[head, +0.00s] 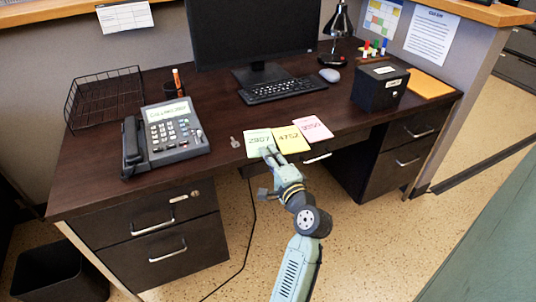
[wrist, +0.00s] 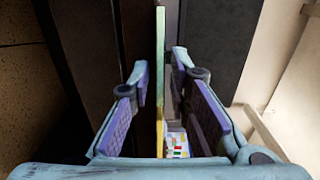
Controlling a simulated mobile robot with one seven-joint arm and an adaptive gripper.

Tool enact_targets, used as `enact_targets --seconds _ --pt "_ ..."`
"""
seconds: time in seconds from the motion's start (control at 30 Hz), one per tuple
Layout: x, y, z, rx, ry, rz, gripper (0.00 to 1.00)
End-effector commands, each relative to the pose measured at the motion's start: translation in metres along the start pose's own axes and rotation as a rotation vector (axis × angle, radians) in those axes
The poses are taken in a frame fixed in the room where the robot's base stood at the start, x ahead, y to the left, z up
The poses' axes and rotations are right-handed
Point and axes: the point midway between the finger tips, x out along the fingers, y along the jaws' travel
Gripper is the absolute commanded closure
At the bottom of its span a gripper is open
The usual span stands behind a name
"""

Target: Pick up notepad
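Three notepads lie side by side at the desk's front edge: a green one marked 2807 (head: 259,142), a yellow one marked 4752 (head: 291,139) and a pink one (head: 314,128). My gripper (head: 267,170) is at the front edge, just below the green and yellow pads. In the wrist view my gripper (wrist: 161,75) is open. A thin green-yellow pad edge (wrist: 160,60) runs between its fingers, with a gap visible on both sides. I cannot tell for certain which pad this edge belongs to.
A small key-like object (head: 235,143) lies left of the pads, beside the phone (head: 175,132). A keyboard (head: 286,89) is behind them, and a black box (head: 380,86) stands to the right. The desk's drawers (head: 158,220) are below.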

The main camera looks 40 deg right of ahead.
Motion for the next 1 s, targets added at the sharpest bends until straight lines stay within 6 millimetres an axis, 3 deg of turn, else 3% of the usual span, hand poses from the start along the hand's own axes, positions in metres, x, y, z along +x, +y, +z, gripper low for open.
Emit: enact_targets --seconds 0.47,1.0 --pt "-0.0003 0.0002 0.0001 0.0 0.0 0.0 1.0" --pt "-0.0003 0.0005 0.0001 0.001 0.0 0.001 1.0"
